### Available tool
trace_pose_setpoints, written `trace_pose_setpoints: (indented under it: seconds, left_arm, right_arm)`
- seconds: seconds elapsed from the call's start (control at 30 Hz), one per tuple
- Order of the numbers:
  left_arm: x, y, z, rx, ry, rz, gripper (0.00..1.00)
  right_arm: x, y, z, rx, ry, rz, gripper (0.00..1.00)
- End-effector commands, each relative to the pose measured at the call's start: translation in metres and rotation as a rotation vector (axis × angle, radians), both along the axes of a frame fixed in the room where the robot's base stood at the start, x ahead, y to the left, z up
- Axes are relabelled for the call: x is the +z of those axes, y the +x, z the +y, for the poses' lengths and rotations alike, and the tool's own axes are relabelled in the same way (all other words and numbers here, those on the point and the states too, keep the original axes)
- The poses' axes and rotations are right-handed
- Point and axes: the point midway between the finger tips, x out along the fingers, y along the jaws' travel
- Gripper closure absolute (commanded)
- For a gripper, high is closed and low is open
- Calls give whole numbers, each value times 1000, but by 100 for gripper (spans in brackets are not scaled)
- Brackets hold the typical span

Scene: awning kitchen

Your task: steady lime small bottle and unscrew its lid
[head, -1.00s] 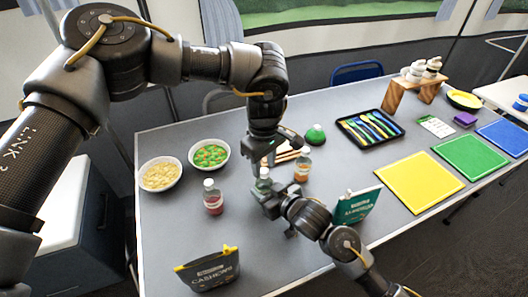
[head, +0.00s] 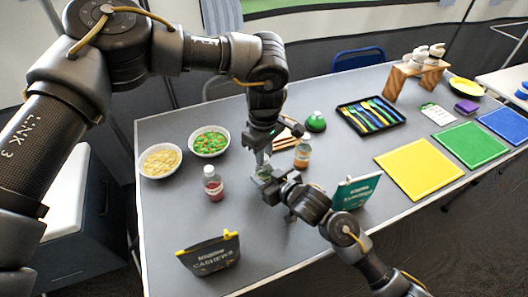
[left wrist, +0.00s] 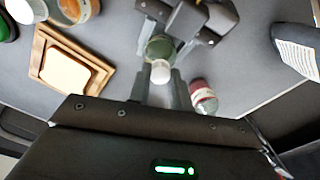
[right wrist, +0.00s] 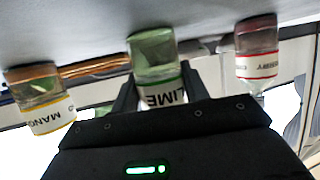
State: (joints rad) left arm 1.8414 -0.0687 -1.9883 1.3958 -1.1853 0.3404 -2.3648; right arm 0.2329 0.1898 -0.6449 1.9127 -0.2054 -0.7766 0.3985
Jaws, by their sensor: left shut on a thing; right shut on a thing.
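The lime small bottle (head: 263,172) stands upright on the grey table between my two grippers. It is green with a white label reading LIME, seen in the right wrist view (right wrist: 152,58). My right gripper (right wrist: 158,90) is shut on the bottle's body from the side. My left gripper (head: 262,158) points down from above and is shut on the white lid (left wrist: 160,72), which shows between its fingers in the left wrist view. The lid is mostly hidden in the head view; I cannot tell whether it is loosened.
A red-labelled bottle (head: 212,184) stands to the left and a mango bottle (head: 302,152) close to the right. A cashews pouch (head: 208,253) is in front, a teal pouch (head: 355,190) right of my right gripper. Two bowls (head: 160,160) (head: 209,141) are at left.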

Motion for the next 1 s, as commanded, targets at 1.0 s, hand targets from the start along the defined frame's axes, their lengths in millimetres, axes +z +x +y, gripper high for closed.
trace_pose_setpoints:
  seconds: [1.0]
  left_arm:
    - [2,0,0,2629,-2,-1,100]
  right_arm:
    - [0,0,0,-1,0,0,100]
